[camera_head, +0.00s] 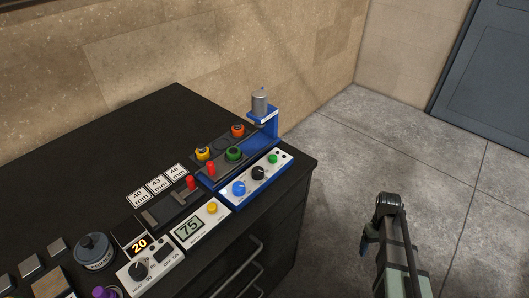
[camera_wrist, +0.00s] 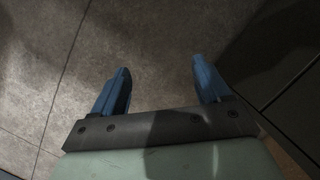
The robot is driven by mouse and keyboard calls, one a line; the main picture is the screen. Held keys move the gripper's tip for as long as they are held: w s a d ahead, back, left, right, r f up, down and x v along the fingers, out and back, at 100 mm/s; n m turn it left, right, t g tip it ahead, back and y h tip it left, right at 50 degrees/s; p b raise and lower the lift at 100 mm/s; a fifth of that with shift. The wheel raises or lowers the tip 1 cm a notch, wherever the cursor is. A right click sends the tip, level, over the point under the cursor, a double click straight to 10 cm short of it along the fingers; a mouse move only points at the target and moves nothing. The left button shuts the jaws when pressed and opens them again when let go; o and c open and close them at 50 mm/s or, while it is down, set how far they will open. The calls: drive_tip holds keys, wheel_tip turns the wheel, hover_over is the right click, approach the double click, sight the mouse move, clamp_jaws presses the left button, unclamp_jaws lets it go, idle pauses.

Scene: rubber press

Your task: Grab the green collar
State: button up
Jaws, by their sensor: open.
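The green collar (camera_head: 234,153) is a small ring with a dark centre. It sits on the dark plate of the blue press (camera_head: 266,134), near the front edge of the black bench. An orange collar (camera_head: 238,130) and a yellow collar (camera_head: 203,153) sit on the same plate. My gripper (camera_wrist: 160,85) has two blue fingers wide apart with nothing between them, above the floor in the wrist view. In the head view my arm is at the lower right, off the bench and away from the collar. The collar does not show in the wrist view.
Drawer handles stick out in front. The floor (camera_head: 345,150) right of the bench is clear.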

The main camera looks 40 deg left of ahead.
drive_tip(key=w+a+r+n+t, duration=0.15)
drive_tip(key=w+a+r, duration=0.25)
drive_tip(key=a+r, duration=0.65)
drive_tip(key=s+a+r+n+t, duration=0.1)
drive_tip(key=s+a+r+n, duration=0.1)
drive_tip(key=a+r, duration=0.75)
drive_tip(key=s+a+r+n+t+y, duration=0.15)
drive_tip(key=a+r, duration=0.25)
drive_tip(key=r, duration=1)
drive_tip(key=s+a+r+n, duration=0.25)
drive_tip(key=a+r, duration=0.45)
drive_tip(key=r, duration=0.5)
drive_tip(key=s+a+r+n, duration=0.2)
drive_tip(key=s+a+r, duration=0.3)
drive_tip(key=a, duration=0.1)
drive_tip(key=n+g, duration=0.2)
hover_over(233, 149)
wheel_tip(233, 149, down, 5)
drive_tip(key=shift+y, duration=0.25)
wheel_tip(233, 149, down, 13)
drive_tip(key=shift+f, duration=0.2)
drive_tip(key=c, duration=1.3)
